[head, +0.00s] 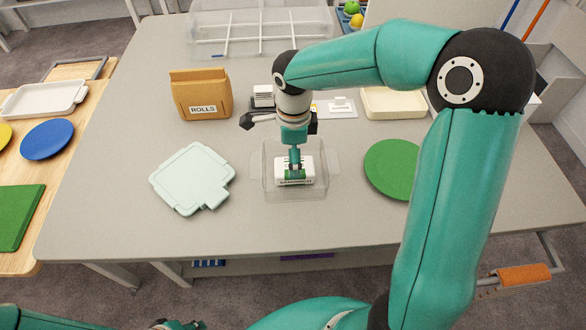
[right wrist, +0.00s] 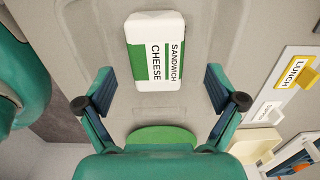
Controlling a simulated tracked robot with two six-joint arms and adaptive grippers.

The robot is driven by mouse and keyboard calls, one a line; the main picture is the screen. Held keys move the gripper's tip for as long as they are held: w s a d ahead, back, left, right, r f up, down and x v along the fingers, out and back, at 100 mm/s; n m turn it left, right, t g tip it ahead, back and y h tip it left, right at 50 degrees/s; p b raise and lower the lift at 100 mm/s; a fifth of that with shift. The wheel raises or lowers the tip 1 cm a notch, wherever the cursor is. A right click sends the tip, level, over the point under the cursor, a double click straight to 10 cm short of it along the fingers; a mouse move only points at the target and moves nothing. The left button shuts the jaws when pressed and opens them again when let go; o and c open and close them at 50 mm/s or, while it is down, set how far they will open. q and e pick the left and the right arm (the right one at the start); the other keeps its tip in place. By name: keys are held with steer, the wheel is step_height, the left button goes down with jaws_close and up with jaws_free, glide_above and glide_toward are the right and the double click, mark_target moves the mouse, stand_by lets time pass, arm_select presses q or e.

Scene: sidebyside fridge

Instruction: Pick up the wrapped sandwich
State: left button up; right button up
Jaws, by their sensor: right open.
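The wrapped sandwich (head: 296,181) is a white pack with a green band, lying in a clear open container (head: 268,193) on the grey table. In the right wrist view, the sandwich (right wrist: 155,50) carries the words "CHEESE SANDWICH". My right gripper (head: 294,167) points down over the container and partly covers the sandwich in the head view. In the right wrist view, the right gripper (right wrist: 160,84) has its fingers spread wide, with nothing between them touching the pack. My left gripper (head: 180,325) barely shows at the bottom edge; its fingers are unclear.
A pale green lid (head: 193,178) lies left of the container and a green plate (head: 390,168) lies to its right. A brown ROLLS bag (head: 201,96) stands behind the lid. A clear divided tray (head: 260,28) sits at the back. Bare table lies in front.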

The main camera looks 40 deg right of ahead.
step_height(320, 180, down, 4)
steer(key=shift+s+f+p, duration=0.15)
steer(key=shift+f+p, duration=0.05)
steer(key=shift+p, duration=0.15)
steer(key=shift+c, duration=0.2)
steer(key=c, duration=1.2)
steer(key=shift+c, duration=0.2)
steer(key=shift+r, duration=0.2)
